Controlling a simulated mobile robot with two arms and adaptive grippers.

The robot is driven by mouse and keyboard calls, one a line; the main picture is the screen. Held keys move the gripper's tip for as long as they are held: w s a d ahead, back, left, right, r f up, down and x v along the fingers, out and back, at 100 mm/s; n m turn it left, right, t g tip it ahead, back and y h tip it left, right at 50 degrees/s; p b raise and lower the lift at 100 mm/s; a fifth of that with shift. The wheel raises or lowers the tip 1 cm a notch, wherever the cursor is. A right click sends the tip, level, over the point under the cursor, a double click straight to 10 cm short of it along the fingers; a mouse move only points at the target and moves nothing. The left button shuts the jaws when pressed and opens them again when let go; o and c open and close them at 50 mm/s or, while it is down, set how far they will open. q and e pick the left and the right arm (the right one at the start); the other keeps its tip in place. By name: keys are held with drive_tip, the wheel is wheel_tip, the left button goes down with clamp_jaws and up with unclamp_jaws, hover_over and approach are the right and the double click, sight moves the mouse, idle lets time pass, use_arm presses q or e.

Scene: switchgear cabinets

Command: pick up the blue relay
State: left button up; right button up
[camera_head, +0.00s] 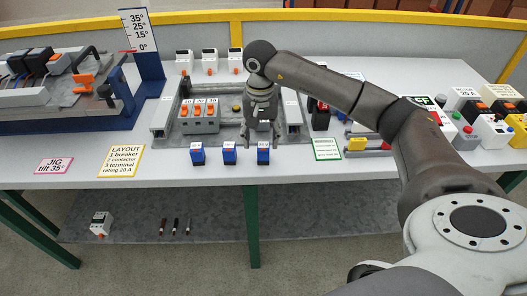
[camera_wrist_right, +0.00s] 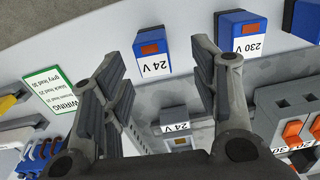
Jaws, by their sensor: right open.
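Three blue relays stand in a row along the table's front: a left one (camera_head: 197,154), a middle one (camera_head: 229,155) and a right one (camera_head: 263,155). In the right wrist view, the blue relay marked 24 V (camera_wrist_right: 153,51) lies just beyond the fingertips, between them in the picture. The blue relay marked 230 V (camera_wrist_right: 243,32) is to its right, and another is cut off at the edge (camera_wrist_right: 304,20). My right gripper (camera_head: 261,134) is open and empty, pointing down behind the right relay, apart from it. My left gripper is out of view.
A grey relay marked 24 V (camera_wrist_right: 177,128) sits on the mounting panel below the fingers. Breakers with orange levers (camera_head: 200,112) stand left of the gripper. A green-edged wiring card (camera_head: 327,149) lies right of the relays. The table strip before the relays is clear.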

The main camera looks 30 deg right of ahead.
sight(264, 147)
drive_tip(key=f, duration=0.1)
drive_tip(key=f+p, duration=0.2)
drive_tip(key=f, duration=0.1)
drive_tip(key=shift+s+d, duration=0.25)
drive_tip(key=shift+s, duration=0.1)
drive_tip(key=shift+f, duration=0.55)
clamp_jaws()
drive_tip(key=shift+r, duration=0.1)
